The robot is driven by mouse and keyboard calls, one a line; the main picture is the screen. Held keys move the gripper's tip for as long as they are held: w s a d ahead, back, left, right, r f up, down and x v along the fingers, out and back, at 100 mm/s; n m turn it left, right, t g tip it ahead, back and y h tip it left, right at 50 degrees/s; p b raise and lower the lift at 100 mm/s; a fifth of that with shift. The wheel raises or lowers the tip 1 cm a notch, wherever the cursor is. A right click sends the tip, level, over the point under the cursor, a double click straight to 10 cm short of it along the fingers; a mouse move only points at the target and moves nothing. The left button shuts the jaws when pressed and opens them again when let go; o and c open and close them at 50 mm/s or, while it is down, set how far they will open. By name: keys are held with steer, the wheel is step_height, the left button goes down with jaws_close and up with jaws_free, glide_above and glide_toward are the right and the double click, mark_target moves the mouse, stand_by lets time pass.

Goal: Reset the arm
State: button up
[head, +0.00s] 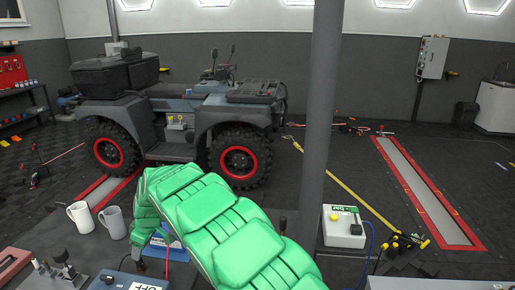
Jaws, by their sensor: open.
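My arm (222,221) wears a green padded cover. It reaches from the bottom of the head view up to the left, then bends down over the dark workbench (75,246). My gripper (139,262) is at the arm's lower left end, small and dark, and partly hidden. It is open. I see nothing held in it. It is to the right of two mugs, a cream mug (82,217) and a grey mug (114,223), apart from both.
A blue box (172,247) sits partly behind my arm. A grey post (319,120) rises right of it. A white control box (343,227) with a yellow button stands beside the post. A quad bike (185,105) stands behind. Floor at right holds a red-edged track (419,190).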

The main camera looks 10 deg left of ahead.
steer(key=w+d+r+m+t+h, duration=0.1)
steer(key=d+r+m, duration=0.45)
steer(key=d, duration=1.05)
steer(key=w+d+r+m+h, duration=0.1)
steer(key=d+r+m, duration=0.1)
steer(key=d+r, duration=1)
steer(key=s+d+r+m+g+h, duration=0.15)
steer(key=s+d+m, duration=0.25)
steer(key=s+d, duration=0.7)
steer(key=s+d+r+m, duration=0.25)
steer(key=s+d, duration=0.45)
steer(key=d, duration=0.8)
steer(key=s+d+f+m, duration=0.1)
steer(key=s+d, duration=0.3)
steer(key=s, duration=0.5)
steer(key=s+d+f+m+g, duration=0.1)
steer(key=s+d, duration=0.3)
steer(key=s, duration=0.5)
steer(key=shift+s+d+f+m+h, duration=0.15)
steer(key=shift+s+f+m+h, duration=0.25)
steer(key=shift+f+m, duration=0.4)
